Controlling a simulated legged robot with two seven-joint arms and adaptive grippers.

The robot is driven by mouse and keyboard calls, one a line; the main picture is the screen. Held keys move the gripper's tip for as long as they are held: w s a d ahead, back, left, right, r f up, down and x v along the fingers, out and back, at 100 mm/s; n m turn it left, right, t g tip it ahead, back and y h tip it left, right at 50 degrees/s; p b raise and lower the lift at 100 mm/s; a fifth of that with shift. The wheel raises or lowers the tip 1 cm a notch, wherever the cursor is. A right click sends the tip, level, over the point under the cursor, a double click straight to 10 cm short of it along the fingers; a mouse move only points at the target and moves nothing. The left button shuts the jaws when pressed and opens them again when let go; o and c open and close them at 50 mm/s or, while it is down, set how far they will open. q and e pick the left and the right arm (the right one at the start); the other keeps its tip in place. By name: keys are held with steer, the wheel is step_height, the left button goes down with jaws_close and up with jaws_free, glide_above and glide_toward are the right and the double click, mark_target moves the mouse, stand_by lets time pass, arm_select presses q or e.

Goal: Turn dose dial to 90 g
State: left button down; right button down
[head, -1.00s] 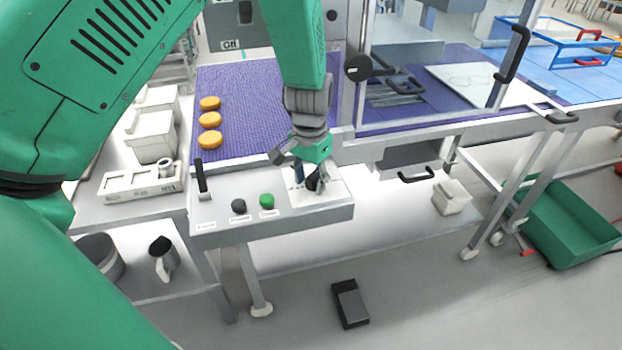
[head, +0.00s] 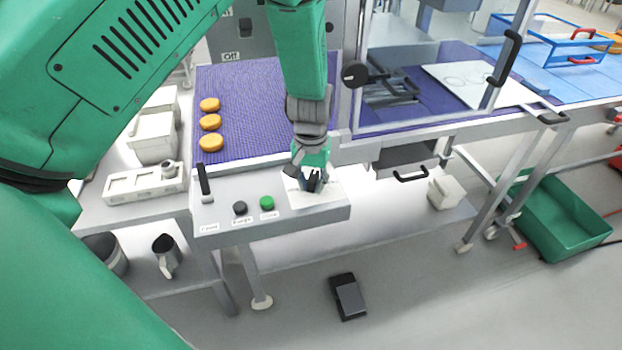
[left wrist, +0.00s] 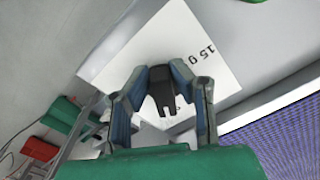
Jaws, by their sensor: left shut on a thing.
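The dose dial is a black knob (left wrist: 161,88) on a white scale plate (left wrist: 150,42), seen in the left wrist view. My left gripper (left wrist: 162,84) is shut on the dial, with a blue-grey finger on each side. The mark "15 g" shows on the plate to the right of the dial; other marks are hidden or out of view, and I cannot read where the dial points. In the head view my left gripper (head: 312,180) is down at the white plate (head: 330,196) and mostly hides the dial. My right gripper is not in view.
A green button (head: 267,203), a black knob (head: 240,208) and a black lever (head: 204,183) are left of the plate on the same panel. Several orange rounds (head: 210,122) lie on the purple belt (head: 245,90) behind. A black pedal (head: 347,296) is on the floor.

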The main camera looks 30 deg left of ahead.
mark_target(312, 181)
arm_select(q)
steer(key=shift+w, duration=0.1)
steer(key=c, duration=1.4)
jaws_free()
steer(key=shift+c, duration=0.2)
steer(key=shift+r, duration=0.2)
step_height(312, 181, up, 12)
steer(key=shift+f, duration=0.25)
